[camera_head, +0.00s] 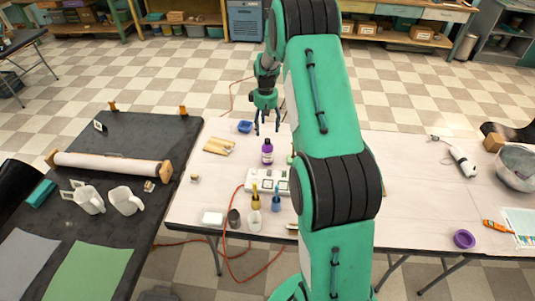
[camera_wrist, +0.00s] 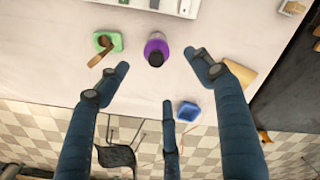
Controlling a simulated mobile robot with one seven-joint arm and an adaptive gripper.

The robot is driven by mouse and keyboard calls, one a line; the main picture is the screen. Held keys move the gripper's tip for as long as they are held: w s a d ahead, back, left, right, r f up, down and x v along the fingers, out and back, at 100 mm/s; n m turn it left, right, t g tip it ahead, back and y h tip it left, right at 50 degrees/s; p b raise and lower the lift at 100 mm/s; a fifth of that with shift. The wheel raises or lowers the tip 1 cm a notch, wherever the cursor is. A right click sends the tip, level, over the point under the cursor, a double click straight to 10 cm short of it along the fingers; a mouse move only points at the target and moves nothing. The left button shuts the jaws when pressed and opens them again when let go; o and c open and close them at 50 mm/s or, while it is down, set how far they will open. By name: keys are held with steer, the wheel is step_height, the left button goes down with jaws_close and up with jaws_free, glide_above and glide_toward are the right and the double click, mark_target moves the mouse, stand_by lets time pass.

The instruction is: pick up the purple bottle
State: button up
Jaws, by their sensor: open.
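The purple bottle (camera_head: 267,152) stands upright on the white table, with a dark cap and a pale label band. In the wrist view the purple bottle (camera_wrist: 156,50) is seen from above, its dark cap toward me. My gripper (camera_head: 267,122) hangs above the table, behind and above the bottle in the head view. In the wrist view my gripper (camera_wrist: 165,85) has its dark fingers spread wide, with nothing between them. The bottle lies just beyond the fingertips there, apart from them.
A blue tray (camera_wrist: 187,111) and a green dish (camera_wrist: 108,42) with a brown object flank the bottle. A wooden piece (camera_head: 219,147) lies to its left. A white box (camera_head: 267,181) and several small containers stand in front. The table's far edge is close to my gripper.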

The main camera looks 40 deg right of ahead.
mark_target(267, 140)
steer(key=shift+d+f, duration=0.4)
steer(key=shift+f, duration=0.25)
steer(key=shift+f, duration=0.15)
steer(key=shift+f+b, duration=0.5)
steer(key=shift+f, duration=3.65)
steer(key=shift+f, duration=0.1)
steer(key=shift+f+b, duration=0.4)
steer(key=shift+f, duration=2.1)
steer(key=c, duration=1.5)
steer(key=shift+r, duration=0.15)
